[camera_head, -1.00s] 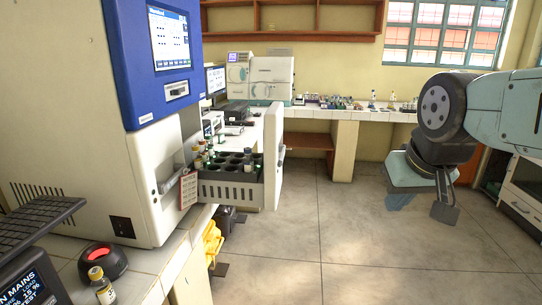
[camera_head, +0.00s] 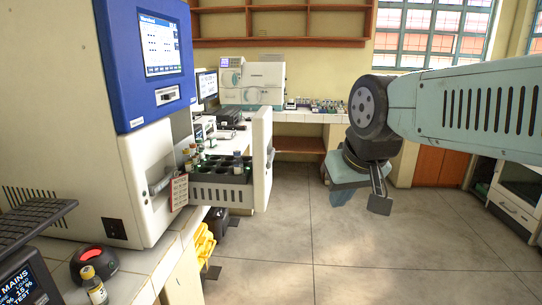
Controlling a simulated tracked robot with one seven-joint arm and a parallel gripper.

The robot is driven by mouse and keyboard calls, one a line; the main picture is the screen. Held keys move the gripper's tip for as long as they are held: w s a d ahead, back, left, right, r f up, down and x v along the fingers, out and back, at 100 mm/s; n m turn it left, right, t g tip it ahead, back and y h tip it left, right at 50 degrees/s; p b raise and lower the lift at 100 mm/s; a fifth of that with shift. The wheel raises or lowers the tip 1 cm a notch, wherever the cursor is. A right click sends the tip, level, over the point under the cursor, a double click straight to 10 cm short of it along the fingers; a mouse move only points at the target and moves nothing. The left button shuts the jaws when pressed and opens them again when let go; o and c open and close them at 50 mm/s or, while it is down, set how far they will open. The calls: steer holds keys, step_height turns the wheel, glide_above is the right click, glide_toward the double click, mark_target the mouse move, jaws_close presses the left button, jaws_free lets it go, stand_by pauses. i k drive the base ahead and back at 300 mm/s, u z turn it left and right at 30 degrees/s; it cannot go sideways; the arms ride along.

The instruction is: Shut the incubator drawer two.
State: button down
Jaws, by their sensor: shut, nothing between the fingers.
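The incubator (camera_head: 70,110) is a large white cabinet with a blue upper panel and screen at the left. One drawer (camera_head: 222,195) is pulled out to the right, with a grey slotted side and a tall white front panel (camera_head: 262,160). Its rack of dark round wells holds several small vials. Another front with a handle (camera_head: 160,182) sits flush on the cabinet, nearer to me. I cannot read which drawer is two. My gripper (camera_head: 379,202) hangs right of the open drawer, apart from its front panel, pointing down. It is shut and holds nothing.
A bench (camera_head: 305,116) with instruments and small bottles runs along the back wall. A red-topped device (camera_head: 93,262) and a capped vial (camera_head: 94,287) stand on the near counter. Yellow bins (camera_head: 203,245) sit below the drawer. The floor between drawer and gripper is clear.

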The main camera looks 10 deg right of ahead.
mark_target(212, 182)
steer(key=u, duration=0.05)
steer(key=i, duration=0.95)
steer(key=z, duration=0.1)
